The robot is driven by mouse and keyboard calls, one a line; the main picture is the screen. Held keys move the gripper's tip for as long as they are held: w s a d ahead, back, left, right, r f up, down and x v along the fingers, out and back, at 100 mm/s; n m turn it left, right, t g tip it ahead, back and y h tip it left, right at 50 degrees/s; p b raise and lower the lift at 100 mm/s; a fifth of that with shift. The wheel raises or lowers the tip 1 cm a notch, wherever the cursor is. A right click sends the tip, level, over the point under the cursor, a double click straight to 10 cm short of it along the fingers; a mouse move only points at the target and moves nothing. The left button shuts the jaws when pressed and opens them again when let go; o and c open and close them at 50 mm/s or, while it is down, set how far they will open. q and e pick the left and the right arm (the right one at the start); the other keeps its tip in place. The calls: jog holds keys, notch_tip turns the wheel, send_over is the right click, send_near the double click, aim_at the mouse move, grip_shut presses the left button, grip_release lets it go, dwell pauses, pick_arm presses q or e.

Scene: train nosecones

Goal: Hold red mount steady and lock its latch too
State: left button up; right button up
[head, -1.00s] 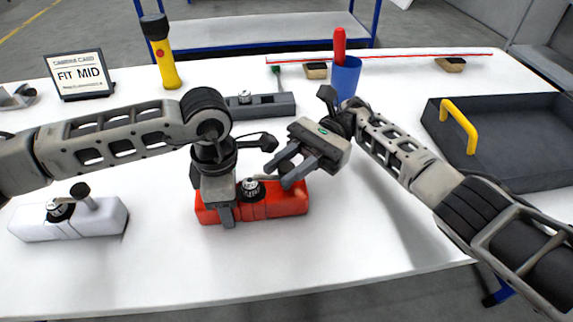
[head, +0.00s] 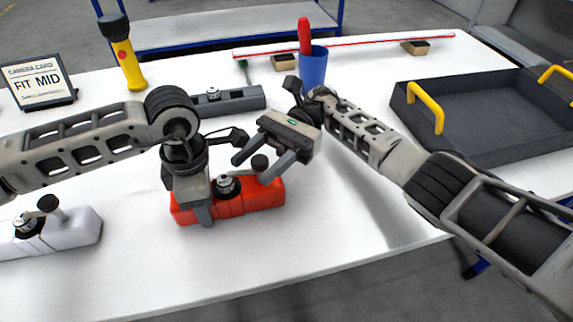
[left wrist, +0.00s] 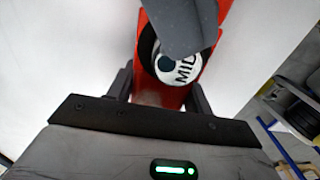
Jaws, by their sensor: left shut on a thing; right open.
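The red mount (head: 232,205) lies on the white table in the head view, with a round dial (head: 227,185) on top. In the left wrist view the dial (left wrist: 178,68) shows "MID", partly covered by a dark grey part whose identity I cannot tell. My left gripper (head: 198,212) is shut on the left part of the red mount; its fingers (left wrist: 162,92) straddle the red body. My right gripper (head: 252,168) is open above the mount's right part. The black latch knob (head: 260,162) shows between its fingers; I cannot tell whether they touch it.
A white mount (head: 60,236) with a dial and black knob stands left, and a grey mount (head: 235,101) behind. A card (head: 38,80) reads "FIT MID". A flashlight (head: 127,62), a blue cup (head: 313,68) and a dark tray (head: 480,148) with yellow handles stand around. The front table is clear.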

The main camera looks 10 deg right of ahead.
jog(key=shift+t, duration=0.3)
jog(key=m+t+y, duration=0.2)
jog(key=m+t, duration=0.1)
jog(key=shift+s+d+t+y, duration=0.1)
jog(key=shift+t+y, duration=0.2)
jog(key=shift+y, duration=0.1)
jog(key=m+t+y, duration=0.1)
jog(key=m+t, duration=0.1)
jog(key=t, duration=0.1)
jog(key=m+t+y, duration=0.1)
jog(key=m+t, duration=0.2)
jog(key=t, duration=0.1)
jog(key=m+t, duration=0.2)
jog(key=t, duration=0.1)
jog(key=m+t, duration=0.2)
jog(key=t, duration=0.2)
jog(key=shift+m+h, duration=0.4)
jog(key=m+t+h, duration=0.1)
jog(key=m+t, duration=0.1)
jog(key=t, duration=0.1)
jog(key=shift+t+h, duration=0.3)
jog(key=v, duration=1.1)
jog(key=shift+s+d, duration=0.2)
jog(key=shift+d, duration=0.15)
